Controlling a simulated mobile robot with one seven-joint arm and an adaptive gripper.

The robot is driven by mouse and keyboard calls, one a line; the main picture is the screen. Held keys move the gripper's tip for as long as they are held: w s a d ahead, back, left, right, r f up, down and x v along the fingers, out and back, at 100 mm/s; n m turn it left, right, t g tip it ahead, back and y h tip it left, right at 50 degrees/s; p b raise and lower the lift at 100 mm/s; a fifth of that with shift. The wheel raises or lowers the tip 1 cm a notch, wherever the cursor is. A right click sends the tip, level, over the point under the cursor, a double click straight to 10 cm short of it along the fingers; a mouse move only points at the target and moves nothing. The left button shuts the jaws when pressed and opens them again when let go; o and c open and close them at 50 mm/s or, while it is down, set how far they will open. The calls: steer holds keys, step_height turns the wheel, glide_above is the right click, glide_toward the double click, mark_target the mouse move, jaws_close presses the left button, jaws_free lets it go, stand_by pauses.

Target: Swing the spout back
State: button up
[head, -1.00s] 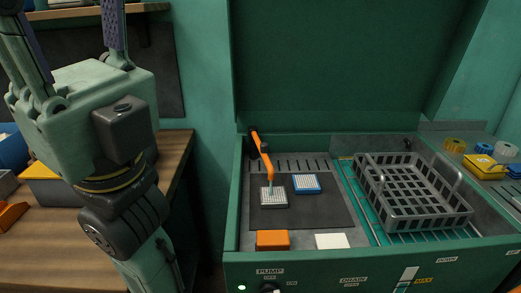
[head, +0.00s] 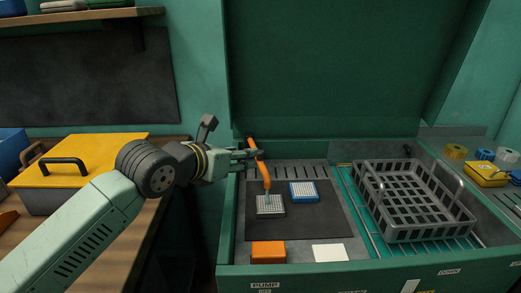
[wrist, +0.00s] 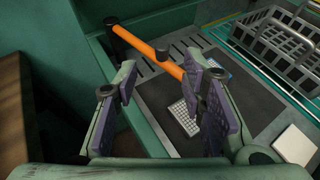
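The orange spout (head: 261,170) rises from a dark post at the back left corner of the green washing basin. It slants forward and its tip hangs over a grey gridded block (head: 270,206). My gripper (head: 250,156) is beside the spout's upper part, on its left in the head view. In the wrist view my gripper (wrist: 165,82) is open and empty between its purple-lined fingers. The spout (wrist: 150,47) crosses just beyond the fingertips there, and its tip is partly hidden by the right finger. Whether anything touches is unclear.
A blue-edged gridded block (head: 304,191) lies on the dark mat (head: 312,222), with an orange block (head: 268,253) and a white card (head: 330,252) in front. A grey wire basket (head: 415,205) stands right. The raised green lid (head: 345,75) is behind.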

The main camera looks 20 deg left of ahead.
mark_target(259, 152)
steer(key=p+x, duration=0.2)
steer(key=x, duration=0.7)
steer(key=shift+w+d+p, duration=0.2)
steer(key=shift+w+p, duration=0.1)
steer(key=shift+w, duration=0.1)
steer(key=shift+c, duration=0.4)
jaws_close()
